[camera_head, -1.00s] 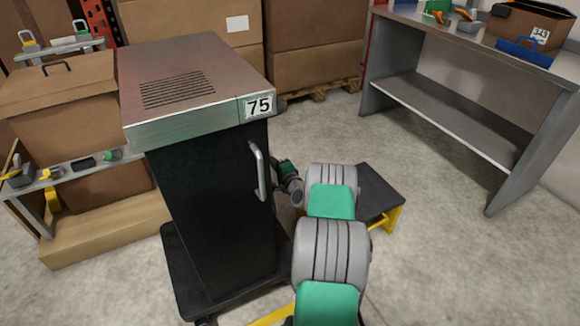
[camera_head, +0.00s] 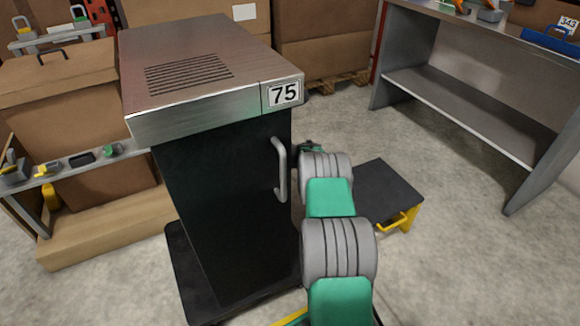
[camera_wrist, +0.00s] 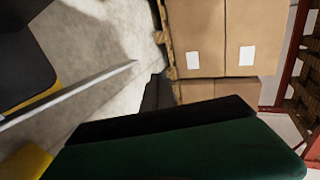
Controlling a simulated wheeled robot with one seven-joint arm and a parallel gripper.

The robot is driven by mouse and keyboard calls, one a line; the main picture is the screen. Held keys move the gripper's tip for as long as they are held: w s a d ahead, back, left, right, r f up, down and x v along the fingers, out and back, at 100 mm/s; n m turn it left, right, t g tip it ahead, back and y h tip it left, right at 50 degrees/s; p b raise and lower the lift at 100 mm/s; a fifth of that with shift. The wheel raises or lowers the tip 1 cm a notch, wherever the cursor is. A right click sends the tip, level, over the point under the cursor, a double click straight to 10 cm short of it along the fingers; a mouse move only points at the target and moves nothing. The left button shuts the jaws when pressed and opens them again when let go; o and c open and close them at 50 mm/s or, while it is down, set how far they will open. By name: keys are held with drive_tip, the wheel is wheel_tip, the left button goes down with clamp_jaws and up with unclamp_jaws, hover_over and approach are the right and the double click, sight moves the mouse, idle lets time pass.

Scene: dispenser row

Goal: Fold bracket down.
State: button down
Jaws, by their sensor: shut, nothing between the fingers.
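The tall dark cabinet (camera_head: 225,215) has a metal top numbered 75 and a grey upright handle (camera_head: 280,170) on its front. I cannot pick out the bracket for certain in the head view; the cabinet's far right side is hidden. My gripper shows as a dark green and black shape (camera_wrist: 175,122) along the bottom of the wrist view. It is shut and empty. In the head view, my arm reaches along the cabinet's right side and mostly hides the gripper. A thin grey bar (camera_wrist: 75,92) lies left of the gripper in the wrist view; I cannot tell what it belongs to.
A low black step stool with yellow legs (camera_head: 385,188) stands right of my arm. A grey workbench (camera_head: 460,110) stands at the right. Cardboard boxes (camera_head: 325,45) on a pallet stand behind. Bare floor lies between the stool and the workbench.

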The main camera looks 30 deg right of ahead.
drive_tip(key=shift+d+r, duration=0.1)
idle(0.3)
wheel_tip(320, 180, up, 14)
drive_tip(key=p, duration=0.5)
